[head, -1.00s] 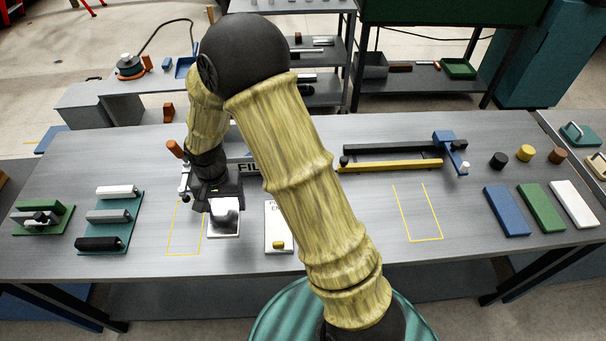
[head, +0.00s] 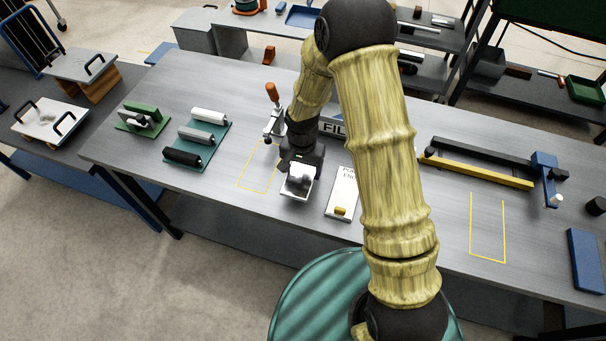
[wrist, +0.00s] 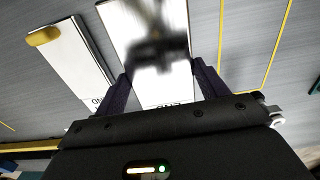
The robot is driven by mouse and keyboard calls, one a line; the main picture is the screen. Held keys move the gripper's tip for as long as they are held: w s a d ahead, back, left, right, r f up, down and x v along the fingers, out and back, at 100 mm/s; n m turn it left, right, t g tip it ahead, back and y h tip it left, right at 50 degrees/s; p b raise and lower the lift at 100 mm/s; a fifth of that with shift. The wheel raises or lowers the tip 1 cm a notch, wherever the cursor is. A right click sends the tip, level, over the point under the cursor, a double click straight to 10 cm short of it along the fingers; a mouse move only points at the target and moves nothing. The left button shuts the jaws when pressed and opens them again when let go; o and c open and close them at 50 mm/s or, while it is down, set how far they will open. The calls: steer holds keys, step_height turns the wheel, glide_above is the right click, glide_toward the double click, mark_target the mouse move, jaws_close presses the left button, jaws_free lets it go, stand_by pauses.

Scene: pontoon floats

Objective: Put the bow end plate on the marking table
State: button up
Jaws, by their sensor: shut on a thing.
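My gripper (wrist: 160,85) is shut on a pale, shiny flat plate (wrist: 145,30), its fingers on either side of it. The plate's label is partly hidden and reads "END" near the palm, so I take it as the bow end plate. In the head view this plate (head: 297,185) shows below my gripper (head: 299,168), over the grey bench beside a yellow outline. Whether it touches the bench I cannot tell. A dark-topped table (head: 75,155) with blue legs stands at the left; no label shows which table is the marking table.
A second white plate (head: 342,205) with a brass knob lies just right of the held one. An orange-handled clamp (head: 272,110), a teal rack (head: 200,140) and a green stand (head: 143,118) are on the grey bench. Handled plates (head: 50,120) occupy the left table.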

mark_target(303, 171)
steer(key=shift+f+p, duration=0.4)
steer(key=shift+f, duration=1.65)
steer(key=shift+f, duration=0.15)
steer(key=o, duration=1.1)
steer(key=shift+c, duration=0.2)
steer(key=shift+w, duration=0.1)
steer(key=shift+d, duration=0.1)
